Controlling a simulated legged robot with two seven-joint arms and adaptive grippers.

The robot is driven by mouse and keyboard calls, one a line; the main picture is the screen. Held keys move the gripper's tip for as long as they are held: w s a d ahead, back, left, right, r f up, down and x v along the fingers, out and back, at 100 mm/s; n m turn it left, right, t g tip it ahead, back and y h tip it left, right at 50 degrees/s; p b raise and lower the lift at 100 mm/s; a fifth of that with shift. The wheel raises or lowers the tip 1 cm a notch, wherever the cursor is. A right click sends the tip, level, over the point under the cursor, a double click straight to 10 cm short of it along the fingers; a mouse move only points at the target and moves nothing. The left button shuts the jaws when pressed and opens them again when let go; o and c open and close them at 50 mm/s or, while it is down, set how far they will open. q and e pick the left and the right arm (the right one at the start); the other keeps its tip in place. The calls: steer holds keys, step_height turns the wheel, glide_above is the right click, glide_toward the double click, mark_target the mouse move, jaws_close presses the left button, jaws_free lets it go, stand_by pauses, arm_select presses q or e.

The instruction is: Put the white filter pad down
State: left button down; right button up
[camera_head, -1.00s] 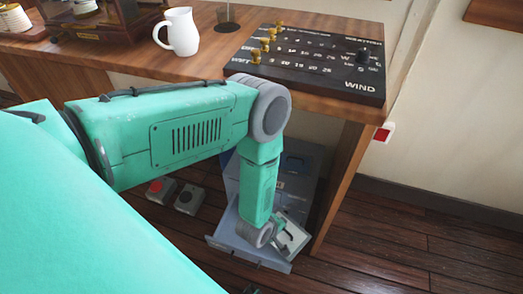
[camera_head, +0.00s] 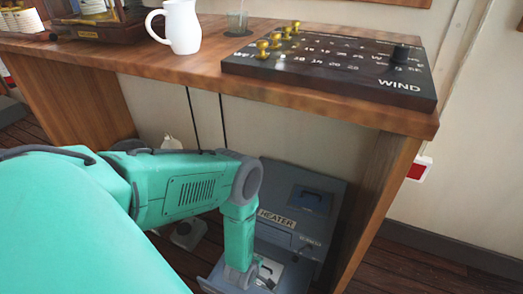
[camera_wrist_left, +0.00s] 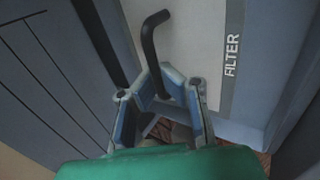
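The white filter pad (camera_head: 270,271) shows at the bottom of the head view, at the open grey-blue drawer of the heater (camera_head: 292,222). In the left wrist view the pad (camera_wrist_left: 205,50) is a pale panel marked FILTER with a black bent handle (camera_wrist_left: 149,45). My left gripper (camera_wrist_left: 168,90) has its blue-padded fingers closed around the lower part of that handle. In the head view my left gripper (camera_head: 240,276) points down at the pad and partly hides it. I cannot tell whether the pad touches the drawer floor. My right gripper is out of view.
The wooden desk (camera_head: 180,64) overhangs the heater, and its side panel (camera_head: 372,205) stands close on the right. A white jug (camera_head: 181,27), a glass (camera_head: 238,22) and the WIND panel (camera_head: 335,70) are on top. A red-and-white box (camera_head: 419,168) is on the wall.

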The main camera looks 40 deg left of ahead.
arm_select(q)
steer(key=f, duration=0.1)
steer(key=a+f+b, duration=0.1)
steer(key=f, duration=0.1)
steer(key=shift+f, duration=0.15)
steer(key=shift+d+f+b, duration=0.15)
steer(key=shift+f+b, duration=0.2)
steer(key=shift+f, duration=0.15)
steer(key=shift+d+f+b, duration=0.15)
steer(key=shift+f+b, duration=0.2)
steer(key=shift+f, duration=0.15)
steer(key=shift+d, duration=0.2)
steer(key=shift+r, duration=0.15)
steer(key=shift+a, duration=0.15)
steer(key=c, duration=1.8)
jaws_free()
steer(key=shift+a+f, duration=0.15)
steer(key=shift+f, duration=0.15)
steer(key=shift+o, duration=0.4)
steer(key=shift+a, duration=0.1)
steer(key=shift+d+r, duration=0.25)
steer(key=p+v, duration=0.6)
steer(key=v, duration=0.6)
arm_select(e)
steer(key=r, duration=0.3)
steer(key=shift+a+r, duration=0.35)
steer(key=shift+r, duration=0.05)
